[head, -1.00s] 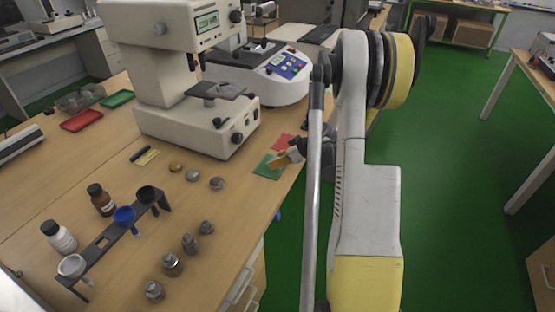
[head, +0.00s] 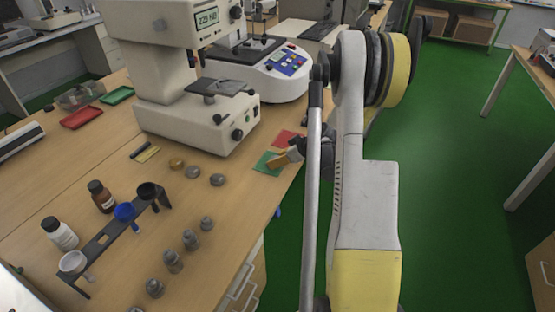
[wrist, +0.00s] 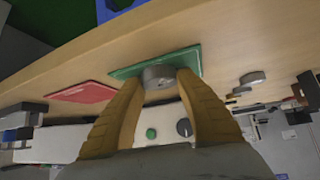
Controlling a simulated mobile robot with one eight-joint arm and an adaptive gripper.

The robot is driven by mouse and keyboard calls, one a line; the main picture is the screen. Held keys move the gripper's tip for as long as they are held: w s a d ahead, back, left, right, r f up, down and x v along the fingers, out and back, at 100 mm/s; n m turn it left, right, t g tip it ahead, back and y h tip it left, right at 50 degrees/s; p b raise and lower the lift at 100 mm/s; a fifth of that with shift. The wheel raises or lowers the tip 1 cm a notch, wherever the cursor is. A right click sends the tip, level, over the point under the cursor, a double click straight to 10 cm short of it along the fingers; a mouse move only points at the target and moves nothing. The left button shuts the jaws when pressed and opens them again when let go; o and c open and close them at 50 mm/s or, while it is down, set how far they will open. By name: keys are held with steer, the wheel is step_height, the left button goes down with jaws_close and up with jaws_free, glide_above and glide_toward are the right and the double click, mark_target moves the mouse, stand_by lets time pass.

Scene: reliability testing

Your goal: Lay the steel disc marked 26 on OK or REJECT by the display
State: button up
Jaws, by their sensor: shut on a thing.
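My gripper (wrist: 158,88) is shut on a steel disc (wrist: 158,75), pinched between its two yellow fingertips. The disc is at the green card (wrist: 190,60), over it or touching it; I cannot tell which. The disc's mark is not readable. The red card (wrist: 83,92) lies beside the green one. In the head view my gripper (head: 287,159) is at the table's right edge, over the green card (head: 266,165), with the red card (head: 285,138) just behind. No words are readable on the cards. The display (head: 207,18) is lit on the tester, its digits too small to read surely.
Two grey discs (head: 217,180) and a brassy one (head: 176,163) lie left of the cards. The tester (head: 195,115) stands behind them. Several weights (head: 190,239) and a rack (head: 100,244) with coloured cups stand in front. The table ends just right of the cards.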

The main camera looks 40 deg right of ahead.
steer(key=o, duration=1.4)
steer(key=v, duration=1.2)
steer(key=a+r+m+g, duration=0.1)
steer(key=a+r, duration=0.3)
steer(key=a, duration=0.6)
steer(key=a+r+g, duration=0.1)
steer(key=a+r, duration=0.4)
steer(key=a, duration=0.5)
steer(key=shift+m+h, duration=0.4)
steer(key=shift+h, duration=0.4)
steer(key=s+a+r, duration=0.1)
steer(key=s+a, duration=0.2)
steer(key=a, duration=0.2)
steer(key=s+a+r, duration=0.1)
steer(key=s+a, duration=0.3)
steer(key=a, duration=0.1)
steer(key=s+a+r, duration=0.1)
steer(key=s+a, duration=0.2)
steer(key=a, duration=0.2)
steer(key=shift+s+a+r, duration=0.15)
steer(key=shift+s+a, duration=0.15)
steer(key=shift+s, duration=0.1)
